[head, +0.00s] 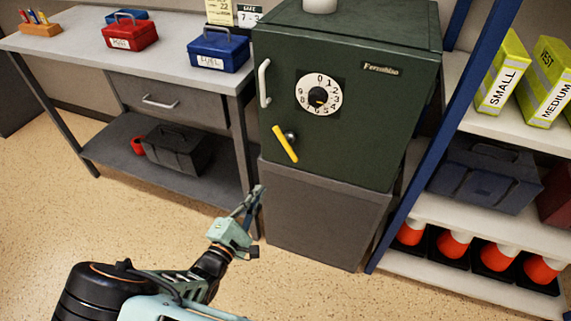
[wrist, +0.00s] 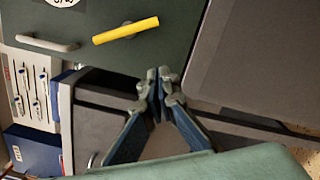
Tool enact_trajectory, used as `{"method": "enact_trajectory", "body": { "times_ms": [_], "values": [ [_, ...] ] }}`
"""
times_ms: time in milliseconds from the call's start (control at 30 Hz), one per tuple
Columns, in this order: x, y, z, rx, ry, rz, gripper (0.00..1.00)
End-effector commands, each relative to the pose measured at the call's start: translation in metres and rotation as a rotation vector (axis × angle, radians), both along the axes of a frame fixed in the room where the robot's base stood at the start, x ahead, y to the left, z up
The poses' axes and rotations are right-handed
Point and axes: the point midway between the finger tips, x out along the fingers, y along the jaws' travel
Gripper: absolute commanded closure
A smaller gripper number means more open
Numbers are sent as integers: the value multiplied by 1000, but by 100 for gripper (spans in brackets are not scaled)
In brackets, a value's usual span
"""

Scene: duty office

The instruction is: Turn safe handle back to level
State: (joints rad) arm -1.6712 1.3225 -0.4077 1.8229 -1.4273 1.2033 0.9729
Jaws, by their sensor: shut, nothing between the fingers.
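The green safe (head: 345,85) stands on a grey base, its door shut. The handle also shows near the top of the wrist view (wrist: 126,30).
A white dial (head: 318,94) and a pale pull bar (head: 264,83) are on the safe door. A workbench (head: 75,45) with red and blue boxes stands left. A blue-framed shelf (head: 420,135) with cones stands right. The floor in front is clear.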

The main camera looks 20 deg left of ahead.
Motion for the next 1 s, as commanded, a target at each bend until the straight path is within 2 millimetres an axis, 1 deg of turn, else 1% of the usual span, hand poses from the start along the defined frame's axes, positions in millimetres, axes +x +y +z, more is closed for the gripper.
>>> {"method": "enact_trajectory", "body": {
  "times_ms": [100, 367, 467, 533, 667, 1000],
  "values": [
    [-3, 3, -3, -5, -5, 15, 100],
    [-3, 3, -3, -5, -4, 14, 100],
    [0, 2, -3, -5, -4, 13, 100],
    [6, 1, -3, -5, -4, 13, 100],
    [26, -2, -3, -6, -5, 10, 100],
    [98, -11, -2, -5, -4, 10, 100]
  ]
}}
